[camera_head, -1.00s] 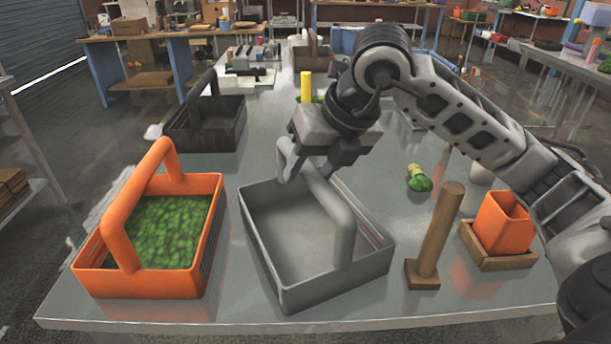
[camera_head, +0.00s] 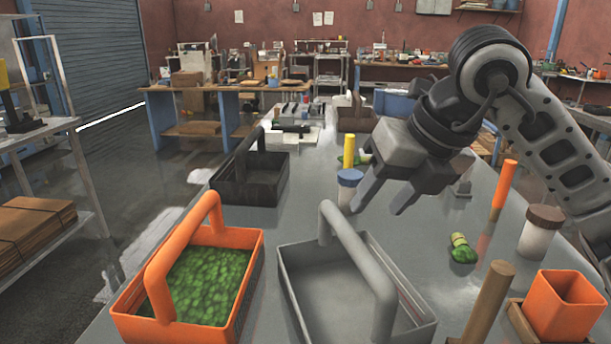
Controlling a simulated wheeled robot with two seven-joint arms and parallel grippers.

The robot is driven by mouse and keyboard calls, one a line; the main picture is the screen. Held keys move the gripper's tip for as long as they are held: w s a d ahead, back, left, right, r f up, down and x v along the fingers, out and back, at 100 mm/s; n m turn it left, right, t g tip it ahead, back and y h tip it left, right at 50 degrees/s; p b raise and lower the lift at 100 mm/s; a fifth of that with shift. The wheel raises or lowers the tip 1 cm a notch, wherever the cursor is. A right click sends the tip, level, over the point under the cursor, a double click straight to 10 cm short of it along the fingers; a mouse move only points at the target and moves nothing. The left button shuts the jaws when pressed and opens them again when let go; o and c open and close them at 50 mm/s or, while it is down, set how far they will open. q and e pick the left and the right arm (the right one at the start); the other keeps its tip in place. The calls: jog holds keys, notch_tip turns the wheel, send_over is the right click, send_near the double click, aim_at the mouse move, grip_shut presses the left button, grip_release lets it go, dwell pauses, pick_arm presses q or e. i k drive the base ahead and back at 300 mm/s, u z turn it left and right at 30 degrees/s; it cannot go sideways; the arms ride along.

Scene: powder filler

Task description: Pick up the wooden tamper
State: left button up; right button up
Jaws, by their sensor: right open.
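The wooden tamper (camera_head: 489,303) is a light brown round post standing upright at the lower right. Its lower end and base are cut off by the bottom edge of the picture. My right gripper (camera_head: 381,204) hangs over the table, up and left of the tamper and well apart from it. Its two fingers point down and left, spread, with nothing between them. My left gripper is not in view.
A grey basket (camera_head: 425,322) with a raised handle stands left of the tamper. An orange cup (camera_head: 565,305) in a wooden holder is close on its right. Behind are a green-tipped item (camera_head: 462,249), an orange stick (camera_head: 503,188) and a brown-lidded jar (camera_head: 540,233). An orange basket (camera_head: 250,238) is left.

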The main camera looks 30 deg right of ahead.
aim_at(499, 276)
jog(key=k, duration=1)
